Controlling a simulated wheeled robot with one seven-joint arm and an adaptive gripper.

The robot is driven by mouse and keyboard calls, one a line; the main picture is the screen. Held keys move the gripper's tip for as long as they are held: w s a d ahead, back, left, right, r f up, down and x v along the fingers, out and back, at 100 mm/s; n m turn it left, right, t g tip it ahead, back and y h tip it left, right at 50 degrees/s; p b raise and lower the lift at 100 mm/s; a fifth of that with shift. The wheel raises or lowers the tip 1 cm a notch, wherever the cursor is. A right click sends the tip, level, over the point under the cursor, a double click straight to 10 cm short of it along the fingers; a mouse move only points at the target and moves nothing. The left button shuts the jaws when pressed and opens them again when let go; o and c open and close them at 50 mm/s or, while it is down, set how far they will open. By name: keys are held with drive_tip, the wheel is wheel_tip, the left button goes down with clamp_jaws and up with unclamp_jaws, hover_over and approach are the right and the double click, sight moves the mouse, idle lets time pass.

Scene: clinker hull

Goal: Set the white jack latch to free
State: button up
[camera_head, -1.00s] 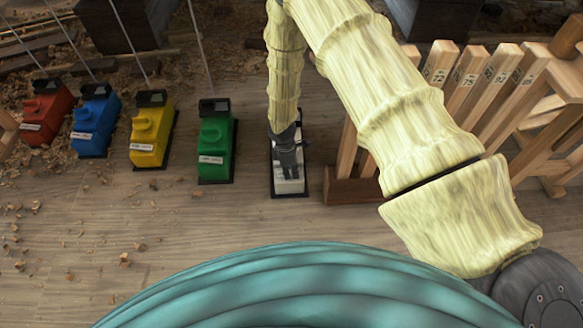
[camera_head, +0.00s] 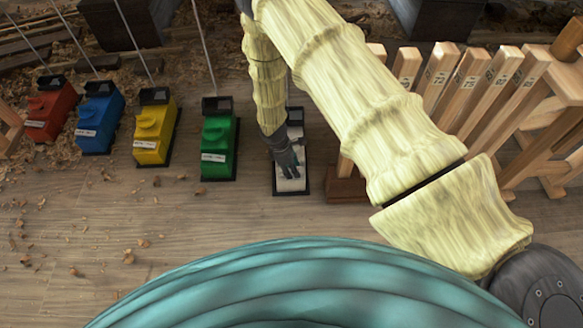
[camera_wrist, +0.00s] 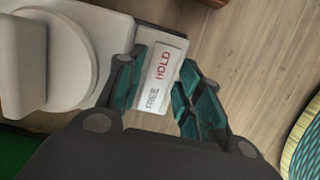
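The white jack (camera_head: 291,185) stands on a dark base on the floor, right of the green jack. My gripper (camera_head: 287,168) is over it and hides much of it. In the wrist view the white jack's body (camera_wrist: 85,45) fills the upper left. A white plate (camera_wrist: 160,82) on its end reads FREE in grey and HOLD in red. My gripper (camera_wrist: 158,88) has its teal-padded fingers apart, one on each side of this plate. The left finger overlaps the plate's edge; I cannot tell whether either finger touches it. The latch's setting is not clear.
Green (camera_head: 218,145), yellow (camera_head: 154,132), blue (camera_head: 96,122) and red (camera_head: 46,112) jacks stand in a row to the left. A wooden rack of numbered slats (camera_head: 470,85) stands close on the right. The floor in front is mostly clear, with wood shavings.

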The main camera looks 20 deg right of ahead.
drive_tip(key=v, duration=1.2)
idle(0.6)
